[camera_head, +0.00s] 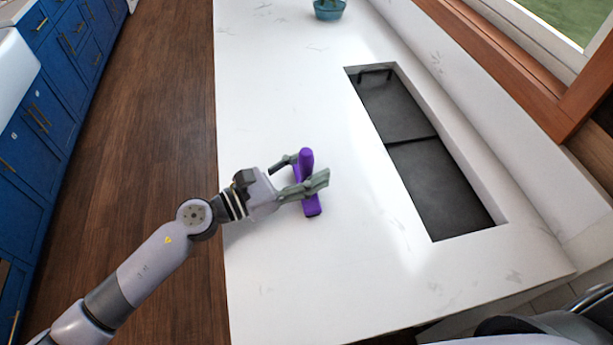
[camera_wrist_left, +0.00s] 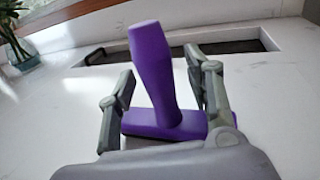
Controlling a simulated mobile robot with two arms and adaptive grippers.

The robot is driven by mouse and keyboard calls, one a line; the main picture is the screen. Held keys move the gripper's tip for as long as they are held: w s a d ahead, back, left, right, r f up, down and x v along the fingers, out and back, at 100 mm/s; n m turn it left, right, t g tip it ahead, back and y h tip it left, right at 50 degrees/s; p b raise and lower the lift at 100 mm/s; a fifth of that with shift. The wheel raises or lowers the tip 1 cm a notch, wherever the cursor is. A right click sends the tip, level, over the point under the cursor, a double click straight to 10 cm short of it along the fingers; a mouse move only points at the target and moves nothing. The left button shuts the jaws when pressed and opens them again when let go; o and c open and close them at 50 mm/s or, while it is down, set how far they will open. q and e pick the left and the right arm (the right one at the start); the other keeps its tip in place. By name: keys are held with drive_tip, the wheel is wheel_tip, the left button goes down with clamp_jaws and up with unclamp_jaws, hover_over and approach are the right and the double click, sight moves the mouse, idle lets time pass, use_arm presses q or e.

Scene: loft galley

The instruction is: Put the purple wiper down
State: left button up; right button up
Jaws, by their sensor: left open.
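The purple wiper (camera_head: 311,206) is on the white counter to the left of the sink in the head view. In the left wrist view the wiper (camera_wrist_left: 155,75) has its handle pointing up from a wide purple base that appears to rest on the counter. My left gripper (camera_head: 304,178) is around the wiper's handle with its fingers open. In the left wrist view a gap shows between the handle and each finger. Part of the base is hidden behind the gripper. My right gripper is not in view.
A dark double sink (camera_head: 410,145) is set in the counter (camera_head: 270,90) to the right of the wiper. A teal pot (camera_head: 329,10) stands at the far end. Bare counter lies around the wiper. Blue cabinets (camera_head: 55,110) stand across the wooden floor.

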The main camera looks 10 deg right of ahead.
use_arm(q)
drive_tip(key=shift+a, duration=0.1)
clamp_jaws()
idle(0.4)
drive_tip(key=shift+r, duration=0.1)
drive_tip(key=shift+r, duration=0.6)
wheel_tip(320, 180, up, 19)
drive_tip(key=p, duration=1)
drive_tip(key=shift+f, duration=0.15)
